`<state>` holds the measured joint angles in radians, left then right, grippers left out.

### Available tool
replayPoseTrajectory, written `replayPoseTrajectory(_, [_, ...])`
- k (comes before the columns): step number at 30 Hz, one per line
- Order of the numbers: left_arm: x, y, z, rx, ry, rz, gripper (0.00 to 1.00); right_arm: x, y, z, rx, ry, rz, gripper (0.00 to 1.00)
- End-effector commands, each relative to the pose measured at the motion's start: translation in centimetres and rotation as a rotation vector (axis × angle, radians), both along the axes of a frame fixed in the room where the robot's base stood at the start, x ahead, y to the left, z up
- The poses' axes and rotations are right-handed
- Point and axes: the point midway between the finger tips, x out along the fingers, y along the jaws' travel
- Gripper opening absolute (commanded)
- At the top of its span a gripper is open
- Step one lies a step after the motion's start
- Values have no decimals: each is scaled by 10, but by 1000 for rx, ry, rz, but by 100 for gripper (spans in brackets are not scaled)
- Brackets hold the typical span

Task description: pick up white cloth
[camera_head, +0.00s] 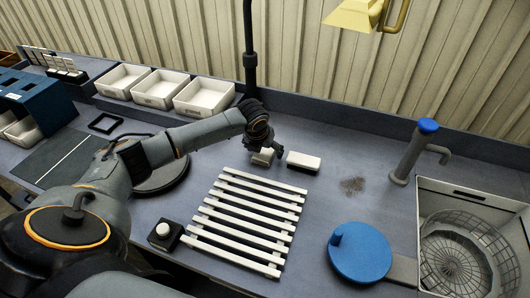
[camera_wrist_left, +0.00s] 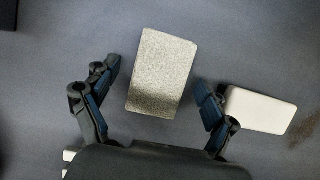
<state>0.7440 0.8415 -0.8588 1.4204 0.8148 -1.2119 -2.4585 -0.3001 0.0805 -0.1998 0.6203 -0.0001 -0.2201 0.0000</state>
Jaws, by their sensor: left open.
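A pale, speckled folded block that looks like the white cloth (camera_wrist_left: 163,65) lies on the grey bench in the left wrist view. In the head view the cloth (camera_head: 262,158) is partly hidden by my left gripper (camera_head: 266,151). My left gripper also shows in the left wrist view (camera_wrist_left: 157,79). It is open, with one finger on each side of the cloth and visible gaps between. I cannot tell how far above the bench the fingertips are. My right gripper is not in view.
A smooth white block with a dark base (camera_head: 303,161) lies close to the right of the cloth. A white slatted rack (camera_head: 245,220) is in front. A dark pole (camera_head: 249,50) stands behind. A brown dirt patch (camera_head: 353,185), blue round lid (camera_head: 360,254) and tap (camera_head: 408,155) are right.

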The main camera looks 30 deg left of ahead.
Motion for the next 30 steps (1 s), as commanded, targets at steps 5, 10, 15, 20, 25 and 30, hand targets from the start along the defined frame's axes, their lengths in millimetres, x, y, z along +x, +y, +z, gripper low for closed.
replayPoseTrajectory(5, [0,0,0,0,0,0,69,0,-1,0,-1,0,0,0])
replayPoseTrajectory(10, [0,0,0,0,0,0,34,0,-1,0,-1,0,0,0])
replayPoseTrajectory(15, [0,0,0,0,0,0,27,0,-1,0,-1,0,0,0])
replayPoseTrajectory(20, [0,0,0,0,0,0,27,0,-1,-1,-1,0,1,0])
replayPoseTrajectory(25, [1,0,7,0,-4,0,27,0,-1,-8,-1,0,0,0])
replayPoseTrajectory(30, [2,1,38,1,-7,0,27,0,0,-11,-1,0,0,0])
